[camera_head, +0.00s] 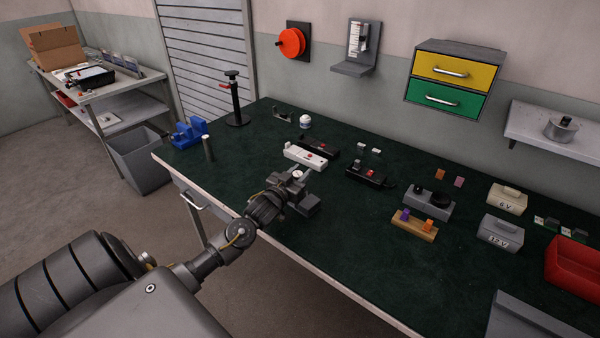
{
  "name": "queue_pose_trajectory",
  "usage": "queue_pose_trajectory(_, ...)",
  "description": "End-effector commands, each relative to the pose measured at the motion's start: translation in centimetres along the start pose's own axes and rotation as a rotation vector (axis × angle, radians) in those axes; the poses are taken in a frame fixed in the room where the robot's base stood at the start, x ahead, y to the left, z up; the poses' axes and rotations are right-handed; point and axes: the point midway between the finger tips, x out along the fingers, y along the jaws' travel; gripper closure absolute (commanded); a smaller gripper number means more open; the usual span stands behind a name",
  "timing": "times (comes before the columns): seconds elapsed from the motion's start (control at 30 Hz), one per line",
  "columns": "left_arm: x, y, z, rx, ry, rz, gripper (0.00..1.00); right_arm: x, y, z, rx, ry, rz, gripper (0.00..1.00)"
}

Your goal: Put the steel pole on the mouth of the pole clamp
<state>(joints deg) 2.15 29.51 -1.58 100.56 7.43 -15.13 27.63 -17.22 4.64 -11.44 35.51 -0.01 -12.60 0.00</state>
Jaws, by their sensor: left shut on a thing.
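My left gripper (296,183) is low over the middle of the dark green bench top. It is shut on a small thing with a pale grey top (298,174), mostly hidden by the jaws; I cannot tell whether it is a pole. A short grey cylinder (208,148), which looks like a steel pole, stands upright near the bench's left end, apart from my gripper. Beside it is a blue clamp-like block (189,133), which may be the pole clamp; its mouth is too small to make out. My right gripper is not in view.
A black stand with a red band (236,102) rises behind the cylinder. A white switch strip (305,155) and black devices lie just behind my gripper. A wooden block with coloured pegs (414,225) and a red bin (573,264) are to the right. The bench's front centre is clear.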

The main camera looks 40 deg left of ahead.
Motion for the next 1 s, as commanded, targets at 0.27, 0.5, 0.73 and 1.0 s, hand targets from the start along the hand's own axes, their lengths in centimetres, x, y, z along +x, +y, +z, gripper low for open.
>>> queue_pose_trajectory(0.27,0.0,0.0,0.2,0.0,-0.001,0.0,0.6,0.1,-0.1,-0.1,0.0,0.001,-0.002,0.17)
queue_pose_trajectory(0.5,0.0,0.0,0.2,0.0,-0.001,0.0,0.47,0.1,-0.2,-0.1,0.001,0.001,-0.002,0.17)
queue_pose_trajectory(0.73,-0.4,0.0,0.1,0.0,-0.002,0.0,0.47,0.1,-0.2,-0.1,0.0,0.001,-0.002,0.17)
queue_pose_trajectory(1.0,-5.5,0.0,0.3,0.0,-0.003,0.0,0.47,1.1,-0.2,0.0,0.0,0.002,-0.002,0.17)
